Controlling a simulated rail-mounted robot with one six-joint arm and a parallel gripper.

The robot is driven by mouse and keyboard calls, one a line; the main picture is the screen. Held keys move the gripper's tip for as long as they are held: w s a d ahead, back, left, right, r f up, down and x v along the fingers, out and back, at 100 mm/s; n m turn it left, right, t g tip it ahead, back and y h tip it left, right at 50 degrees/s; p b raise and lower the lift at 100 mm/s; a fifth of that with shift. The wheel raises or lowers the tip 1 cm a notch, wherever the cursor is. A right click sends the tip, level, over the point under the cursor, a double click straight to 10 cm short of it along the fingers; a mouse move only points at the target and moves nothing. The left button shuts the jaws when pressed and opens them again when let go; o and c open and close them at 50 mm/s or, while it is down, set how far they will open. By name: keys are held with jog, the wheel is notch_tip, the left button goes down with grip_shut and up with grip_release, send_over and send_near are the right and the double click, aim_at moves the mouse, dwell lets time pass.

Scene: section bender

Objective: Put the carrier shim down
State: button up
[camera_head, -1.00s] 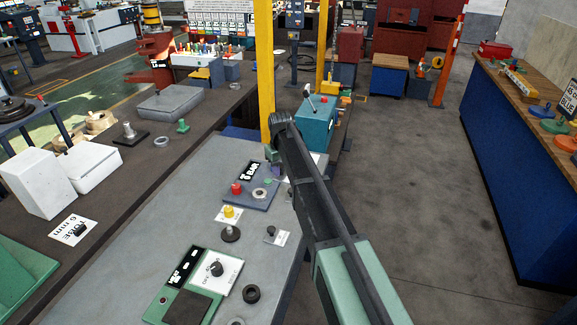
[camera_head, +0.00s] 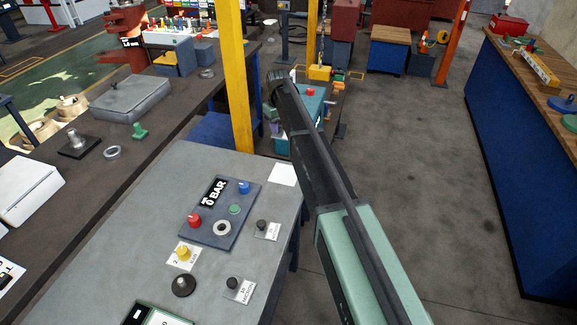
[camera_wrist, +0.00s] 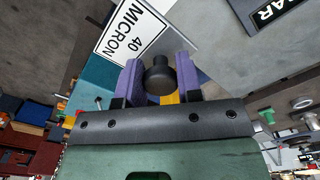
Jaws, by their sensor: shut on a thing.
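In the wrist view, the purple fingers of my gripper (camera_wrist: 161,76) are shut on the black knob of the carrier shim. A white plate lettered "40 MICRON" (camera_wrist: 132,32) extends from beside the knob and seems to be part of the shim; their join is not clear. In the head view, my arm hides most of the gripper and the shim. They are beyond the far right corner of the grey table (camera_head: 130,235). A blank white card (camera_head: 284,174) lies at that corner. Two similar black-knobbed shims lie on the table, at its right edge (camera_head: 262,228) and nearer (camera_head: 238,291).
A dark blue "0 BAR" panel (camera_head: 222,213) with coloured knobs lies on the table. A yellow post (camera_head: 235,75) rises behind it. A teal box (camera_head: 312,108) with a red knob stands beyond my arm. Open floor (camera_head: 420,180) lies to the right.

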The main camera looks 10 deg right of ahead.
aim_at(281, 173)
notch_tip(281, 173, down, 21)
jog(key=b, duration=2)
jog(key=shift+r, duration=0.5)
jog(key=shift+f, duration=0.25)
jog(key=o, duration=1)
jog(key=shift+c, duration=0.2)
notch_tip(281, 173, up, 13)
jog(key=p, duration=1.3)
jog(key=s+d+m, duration=0.1)
jog(key=s+m, duration=0.3)
jog(key=s, duration=3.4)
jog(key=shift+s+d+f+m+b, duration=0.2)
jog(key=shift+d+f+m+b, duration=0.1)
jog(key=shift+d, duration=0.05)
